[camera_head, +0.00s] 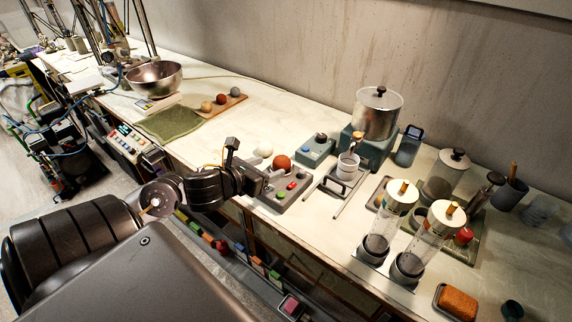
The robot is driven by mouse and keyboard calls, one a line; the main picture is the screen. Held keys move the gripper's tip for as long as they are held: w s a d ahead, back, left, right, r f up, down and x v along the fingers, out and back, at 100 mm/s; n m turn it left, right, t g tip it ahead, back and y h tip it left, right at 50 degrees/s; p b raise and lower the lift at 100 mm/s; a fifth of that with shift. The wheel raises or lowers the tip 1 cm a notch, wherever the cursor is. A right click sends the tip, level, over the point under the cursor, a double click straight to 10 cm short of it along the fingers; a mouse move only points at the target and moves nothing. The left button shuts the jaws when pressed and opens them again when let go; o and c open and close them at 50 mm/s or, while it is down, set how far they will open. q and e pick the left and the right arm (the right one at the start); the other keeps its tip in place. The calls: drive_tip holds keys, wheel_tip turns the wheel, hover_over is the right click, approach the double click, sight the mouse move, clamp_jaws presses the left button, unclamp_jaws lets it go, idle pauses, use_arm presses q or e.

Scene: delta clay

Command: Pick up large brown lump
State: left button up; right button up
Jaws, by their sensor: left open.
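A round reddish-brown lump (281,162) sits at the back of a grey control panel (292,190) with red and green buttons, near the front edge of the counter. A smaller pale ball (264,150) lies just left of it. My left gripper (262,178) reaches in from the left over the counter edge, just left of the brown lump and beside the panel. It is open and seems to hold nothing; its fingertips are small and partly hidden by the wrist. I cannot tell whether it touches the panel. My right gripper is not in view.
Right of the panel stand a metal frame with a cup (347,165) and a metal canister (378,112). Two clear cylinders (389,220) stand farther right, with an orange-brown block (458,302) in a tray. A board with three balls (236,103) lies behind; the counter between is mostly clear.

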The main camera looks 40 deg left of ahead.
sight(278, 162)
use_arm(q)
drive_tip(key=b, duration=0.1)
drive_tip(key=w+f+b, duration=0.1)
drive_tip(key=shift+w+a+f+b, duration=0.15)
drive_tip(key=shift+a+f+b, duration=0.1)
drive_tip(key=shift+b, duration=0.05)
drive_tip(key=b+x, duration=0.1)
drive_tip(key=x, duration=0.1)
drive_tip(key=shift+w+b, duration=0.35)
drive_tip(key=shift+b, duration=0.05)
drive_tip(key=shift+w, duration=0.15)
drive_tip(key=shift+w+a, duration=0.15)
drive_tip(key=shift+w, duration=0.25)
drive_tip(key=x, duration=0.3)
drive_tip(key=shift+w+f, duration=0.15)
drive_tip(key=shift+w, duration=0.25)
drive_tip(key=shift+w+f, duration=0.15)
drive_tip(key=shift+w, duration=0.3)
drive_tip(key=c, duration=0.9)
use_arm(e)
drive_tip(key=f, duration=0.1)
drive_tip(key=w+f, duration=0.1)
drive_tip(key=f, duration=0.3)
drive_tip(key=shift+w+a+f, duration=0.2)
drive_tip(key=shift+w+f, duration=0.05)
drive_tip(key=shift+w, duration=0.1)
